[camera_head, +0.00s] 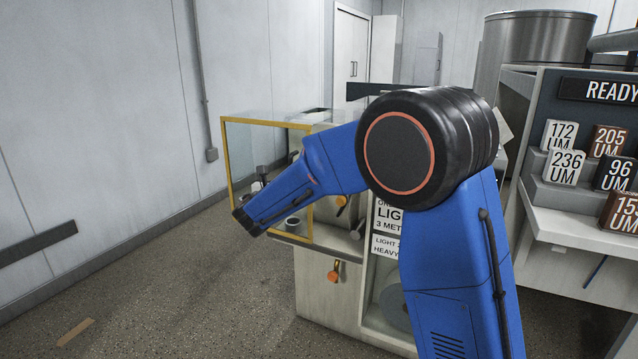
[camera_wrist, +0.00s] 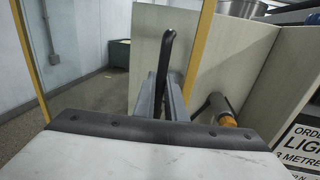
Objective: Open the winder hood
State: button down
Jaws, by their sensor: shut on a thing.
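The winder hood (camera_head: 226,165) is a clear panel box with a yellow frame on the left of the winder machine. Yellow frame bars of the hood (camera_wrist: 198,52) also show in the wrist view, on both sides of my gripper. My gripper (camera_wrist: 165,92) is shut on a dark upright handle (camera_wrist: 168,42), which stands up between its grey fingers. In the head view my blue arm crosses in front of the hood and hides part of it. What joins the handle to the frame is not clear.
An orange knob (camera_head: 333,275) is on the machine front (camera_head: 312,300). A rack with number blocks (camera_head: 564,166) stands at right, near a steel drum (camera_head: 535,40).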

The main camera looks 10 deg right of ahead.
jog(key=w+a, duration=0.3)
jog(key=a, duration=0.1)
jog(key=w+a, duration=0.3)
jog(key=a, duration=0.2)
jog(key=w+a, duration=0.4)
jog(key=shift+a, duration=0.35)
jog(key=c, duration=2.1)
grip_release()
jog(key=shift+s, duration=0.1)
jog(key=v, duration=1.7)
jog(key=shift+s+a, duration=0.1)
jog(key=shift+s, duration=0.05)
